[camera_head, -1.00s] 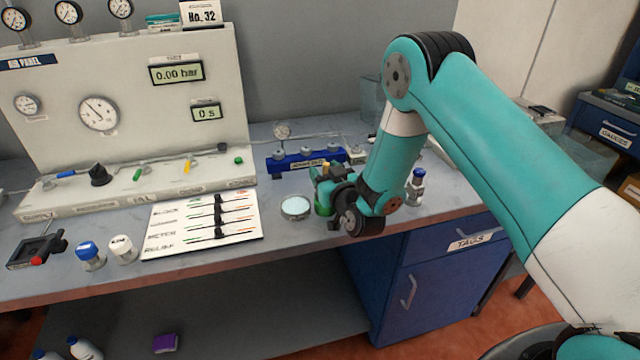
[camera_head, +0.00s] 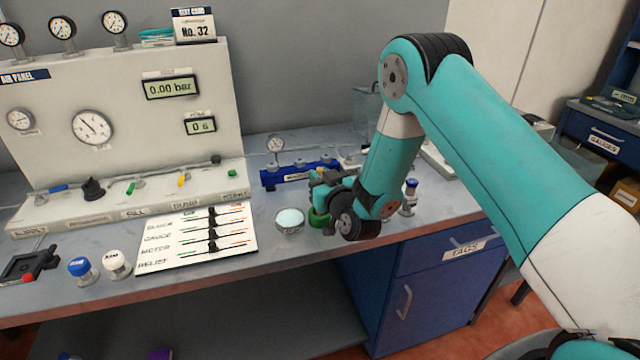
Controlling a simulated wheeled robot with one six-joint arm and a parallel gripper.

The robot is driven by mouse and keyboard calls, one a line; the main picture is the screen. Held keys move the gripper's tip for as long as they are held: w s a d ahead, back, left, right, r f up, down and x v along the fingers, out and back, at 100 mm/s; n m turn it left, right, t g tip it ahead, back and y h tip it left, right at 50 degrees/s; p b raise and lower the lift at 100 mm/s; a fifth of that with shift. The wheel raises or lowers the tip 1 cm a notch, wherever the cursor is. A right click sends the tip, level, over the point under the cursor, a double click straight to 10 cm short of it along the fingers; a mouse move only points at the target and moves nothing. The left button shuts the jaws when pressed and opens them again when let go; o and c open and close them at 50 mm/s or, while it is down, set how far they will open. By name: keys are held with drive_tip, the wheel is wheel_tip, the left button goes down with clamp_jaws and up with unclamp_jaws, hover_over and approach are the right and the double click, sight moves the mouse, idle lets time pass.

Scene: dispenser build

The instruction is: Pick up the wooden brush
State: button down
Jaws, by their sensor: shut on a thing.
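My gripper (camera_head: 320,188) is at the end of the teal arm, low over the front half of the bench. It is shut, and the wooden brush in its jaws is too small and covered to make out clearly. A green round holder (camera_head: 318,219) stands just below the gripper, partly hidden by it. I cannot tell whether the brush is still inside the holder.
A round dish (camera_head: 290,221) sits just left of the gripper. A blue valve block (camera_head: 298,172) is behind it, and a blue-capped bottle (camera_head: 410,197) is to the right. A white label board (camera_head: 195,238) lies left. The air panel (camera_head: 120,130) stands at the back left.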

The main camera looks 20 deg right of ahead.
wheel_tip(320, 180, up, 18)
drive_tip(key=p, duration=1.5)
idle(0.6)
